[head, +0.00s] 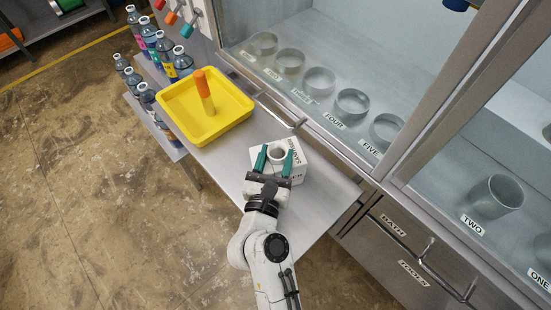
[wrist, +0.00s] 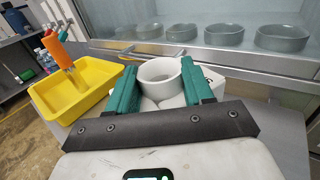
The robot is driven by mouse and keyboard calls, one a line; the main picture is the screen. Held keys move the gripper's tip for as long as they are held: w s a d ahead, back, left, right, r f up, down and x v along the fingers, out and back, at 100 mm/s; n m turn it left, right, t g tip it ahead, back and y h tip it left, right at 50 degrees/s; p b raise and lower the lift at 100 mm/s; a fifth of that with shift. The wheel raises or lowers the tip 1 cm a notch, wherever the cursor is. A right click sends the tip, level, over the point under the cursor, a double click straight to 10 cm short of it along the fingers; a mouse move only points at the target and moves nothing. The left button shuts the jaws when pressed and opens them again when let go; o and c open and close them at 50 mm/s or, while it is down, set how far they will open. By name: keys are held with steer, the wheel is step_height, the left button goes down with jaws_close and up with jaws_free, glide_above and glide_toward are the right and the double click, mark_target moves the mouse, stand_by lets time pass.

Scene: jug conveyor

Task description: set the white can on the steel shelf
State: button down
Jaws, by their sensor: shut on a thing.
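The white can (head: 277,154) is a short, open-topped cylinder at a white lettered block (head: 297,172). My gripper (head: 276,158) has its two green fingers on either side of the can and is shut on it. In the wrist view the can (wrist: 160,69) shows its open rim between the fingers (wrist: 162,88); its lower part is hidden. I cannot tell whether it still rests in the block. A grey steel ledge (head: 325,192) lies under the block and runs along the cabinet front. It looks like the steel shelf, but I cannot be sure.
A yellow tray (head: 171,99) with an orange-handled tool (head: 203,88) sits left of the block. Several bottles (head: 165,50) stand beyond it. A glass-fronted cabinet (head: 300,50) with numbered grey cups (head: 352,102) stands behind. Drawers (head: 400,262) are at the right. Bare ledge lies right of the block.

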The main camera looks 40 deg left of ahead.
steer(key=shift+f, duration=0.1)
stand_by(0.3)
steer(key=shift+c, duration=2.1)
jaws_free()
steer(key=shift+f, duration=0.15)
steer(key=shift+r, duration=0.2)
steer(key=shift+s+d+f, duration=0.15)
steer(key=shift+s, duration=0.15)
steer(key=b+v, duration=0.1)
steer(key=v, duration=1)
steer(key=shift+s, duration=0.2)
steer(key=shift+d, duration=0.1)
